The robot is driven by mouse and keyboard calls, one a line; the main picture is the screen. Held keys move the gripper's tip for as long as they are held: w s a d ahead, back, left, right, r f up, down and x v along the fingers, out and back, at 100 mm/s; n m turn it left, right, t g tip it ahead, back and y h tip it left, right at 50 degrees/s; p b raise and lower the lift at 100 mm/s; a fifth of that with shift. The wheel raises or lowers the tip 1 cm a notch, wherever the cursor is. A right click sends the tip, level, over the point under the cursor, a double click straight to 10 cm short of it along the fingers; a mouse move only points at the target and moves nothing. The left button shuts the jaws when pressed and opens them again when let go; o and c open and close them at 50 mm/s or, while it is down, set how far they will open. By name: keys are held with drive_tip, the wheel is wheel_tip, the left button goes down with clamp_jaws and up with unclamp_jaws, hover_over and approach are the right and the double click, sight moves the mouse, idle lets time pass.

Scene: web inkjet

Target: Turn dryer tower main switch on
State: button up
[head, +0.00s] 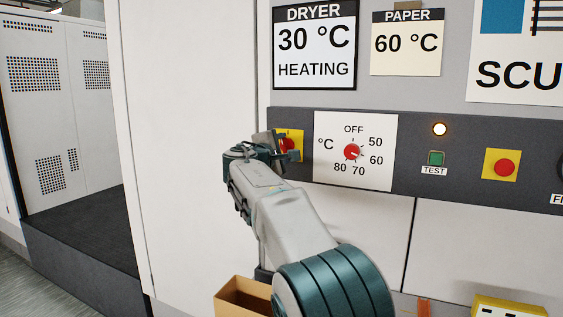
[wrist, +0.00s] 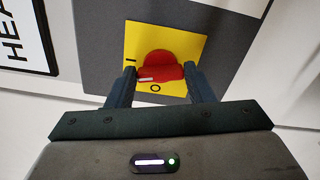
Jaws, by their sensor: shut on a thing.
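The main switch is a red rotary knob (wrist: 160,63) on a yellow plate (wrist: 134,40), with a "O" and an "I" mark, in the wrist view. A white mark on its handle faces the plate's left side; I cannot tell exactly which position it is set to. My gripper (wrist: 163,82) has one finger on each side of the red handle and is shut on it. In the head view the red knob (head: 287,143) and yellow plate (head: 298,136) are partly hidden behind my gripper (head: 279,147), at the left end of the dark control strip.
A "DRYER 30 °C HEATING" sign (head: 314,45) hangs above. A cardboard box (head: 240,297) is below my arm.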

drive_tip(key=shift+f+m+b, duration=0.15)
drive_tip(key=shift+m+b, duration=1)
drive_tip(key=shift+m, duration=0.35)
drive_tip(key=shift+c, duration=0.2)
drive_tip(key=o, duration=1)
drive_tip(key=b+v, duration=0.2)
drive_tip(key=v, duration=1.2)
drive_tip(key=shift+b, duration=0.35)
drive_tip(key=shift+w, duration=0.15)
